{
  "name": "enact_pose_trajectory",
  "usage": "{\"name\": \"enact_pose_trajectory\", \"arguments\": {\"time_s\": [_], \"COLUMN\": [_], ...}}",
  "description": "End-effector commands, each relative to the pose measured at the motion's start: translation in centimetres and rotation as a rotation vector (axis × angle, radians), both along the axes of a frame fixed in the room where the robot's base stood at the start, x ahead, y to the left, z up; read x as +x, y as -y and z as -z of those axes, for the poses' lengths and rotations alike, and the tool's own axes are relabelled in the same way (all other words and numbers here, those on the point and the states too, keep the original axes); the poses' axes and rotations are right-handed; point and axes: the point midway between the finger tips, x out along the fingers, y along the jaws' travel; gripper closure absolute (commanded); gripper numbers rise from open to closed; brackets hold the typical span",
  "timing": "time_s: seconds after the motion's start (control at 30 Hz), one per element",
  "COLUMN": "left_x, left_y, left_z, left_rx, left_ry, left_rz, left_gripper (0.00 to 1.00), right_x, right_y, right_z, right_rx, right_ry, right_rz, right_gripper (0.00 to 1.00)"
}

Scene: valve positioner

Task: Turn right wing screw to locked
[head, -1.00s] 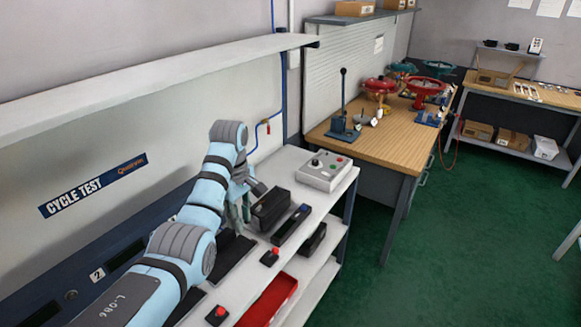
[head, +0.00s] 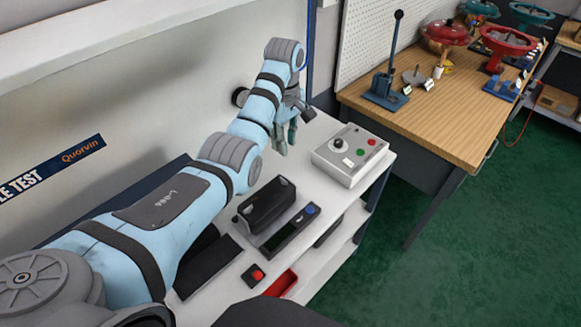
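A black box-shaped unit (head: 265,206), apparently the valve positioner, lies on the white bench shelf. A small light-grey fitting at its right end (head: 283,181) may be the right wing screw; its setting is too small to read. My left gripper (head: 287,144) points down over the shelf, behind and to the right of the black unit and apart from it. Its two fingers look spread, with nothing seen between them. My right gripper is not in view.
A grey control box (head: 350,155) with coloured buttons stands right of my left gripper. A dark flat device (head: 290,226) lies in front of the black unit. A red button box (head: 254,274) and red tray (head: 281,285) are nearer. The white wall panel is close behind the arm.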

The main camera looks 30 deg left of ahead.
Motion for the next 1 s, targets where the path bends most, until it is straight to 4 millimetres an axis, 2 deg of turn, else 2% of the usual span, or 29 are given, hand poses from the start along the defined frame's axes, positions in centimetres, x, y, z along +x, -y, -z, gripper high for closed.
{"name": "enact_pose_trajectory", "arguments": {"time_s": [0.03,0.07,0.17,0.3,0.4,0.5,0.6,0.83,0.97,1.0], "left_x": [-0.1,-0.2,-0.3,-0.3,-0.4,-0.3,-0.3,-0.3,-0.3,-0.3], "left_y": [-0.1,-0.1,-0.2,-0.2,-0.2,-0.2,-0.2,-0.2,-0.2,-0.2], "left_z": [1.6,2.4,4.9,9.0,11.4,12.9,13.5,13.4,13.4,13.4], "left_rx": [0.000,0.000,0.000,0.000,0.000,0.000,0.001,0.000,0.000,0.000], "left_ry": [-0.004,-0.004,-0.006,-0.005,-0.004,-0.002,-0.002,-0.001,-0.001,-0.001], "left_rz": [-0.002,-0.002,-0.004,-0.005,-0.004,-0.004,-0.003,-0.003,-0.003,-0.003], "left_gripper": [0.75,0.75,0.75,0.75,0.75,0.75,0.75,0.77,0.97,1.00], "right_x": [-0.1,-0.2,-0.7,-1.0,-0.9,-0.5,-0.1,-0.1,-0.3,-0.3], "right_y": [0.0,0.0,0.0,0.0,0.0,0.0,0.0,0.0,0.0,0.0], "right_z": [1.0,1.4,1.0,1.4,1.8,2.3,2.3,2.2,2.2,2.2], "right_rx": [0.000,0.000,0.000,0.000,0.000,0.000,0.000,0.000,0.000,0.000], "right_ry": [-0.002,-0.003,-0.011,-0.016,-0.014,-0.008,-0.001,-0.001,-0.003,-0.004], "right_rz": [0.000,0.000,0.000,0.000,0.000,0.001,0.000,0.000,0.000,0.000], "right_gripper": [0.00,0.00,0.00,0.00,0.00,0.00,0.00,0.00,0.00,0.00]}}
